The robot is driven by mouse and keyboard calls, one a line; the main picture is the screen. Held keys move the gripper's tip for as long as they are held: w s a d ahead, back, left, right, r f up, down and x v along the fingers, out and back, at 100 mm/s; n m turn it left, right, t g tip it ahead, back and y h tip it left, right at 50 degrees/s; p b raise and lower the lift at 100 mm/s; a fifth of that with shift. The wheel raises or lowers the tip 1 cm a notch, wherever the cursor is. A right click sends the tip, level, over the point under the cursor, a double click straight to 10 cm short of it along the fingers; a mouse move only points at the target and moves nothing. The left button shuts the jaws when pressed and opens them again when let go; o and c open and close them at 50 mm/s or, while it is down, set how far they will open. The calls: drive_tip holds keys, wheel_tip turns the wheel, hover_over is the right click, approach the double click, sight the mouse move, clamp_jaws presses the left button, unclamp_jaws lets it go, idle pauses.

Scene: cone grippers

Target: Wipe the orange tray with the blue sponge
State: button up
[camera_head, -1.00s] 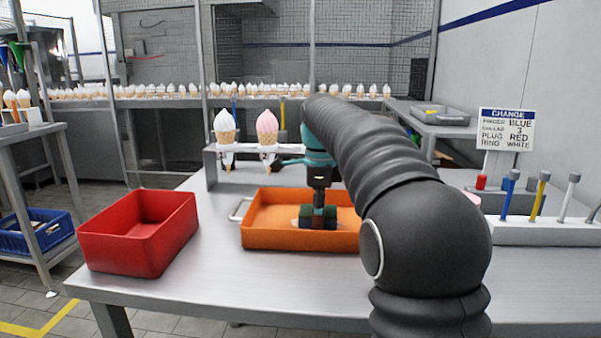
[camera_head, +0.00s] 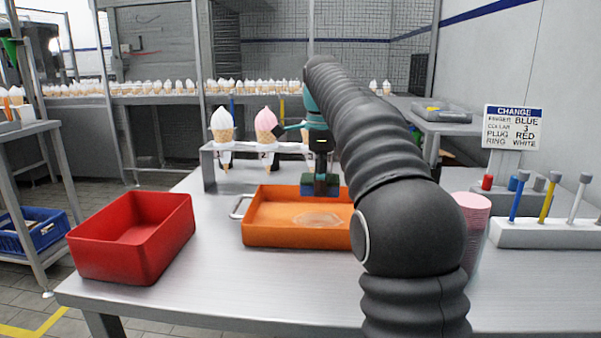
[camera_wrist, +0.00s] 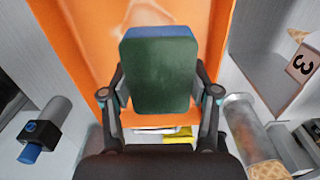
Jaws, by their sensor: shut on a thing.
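The orange tray (camera_head: 275,234) lies on the metal table. A pale smear (camera_head: 318,219) shows on its floor, right of the middle. My gripper (camera_head: 320,178) is shut on the blue sponge (camera_head: 320,190), which hangs above the back part of the tray, apart from its floor. In the wrist view my gripper's fingers (camera_wrist: 160,92) hold the sponge (camera_wrist: 156,75) from both sides. Its dark green face is toward the camera and a blue layer (camera_wrist: 160,32) shows along the top edge. The orange tray (camera_wrist: 75,30) is behind it. My arm hides the tray's right end.
A red bin (camera_head: 140,240) stands left of the tray. A numbered rack (camera_head: 210,170) with white and pink ice cream cones stands behind it. Pink cups (camera_head: 474,225), a white peg holder (camera_head: 550,234) and a sign (camera_head: 512,127) are on the right. The table's front is clear.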

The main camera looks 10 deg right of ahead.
drive_tip(key=shift+r, duration=0.95)
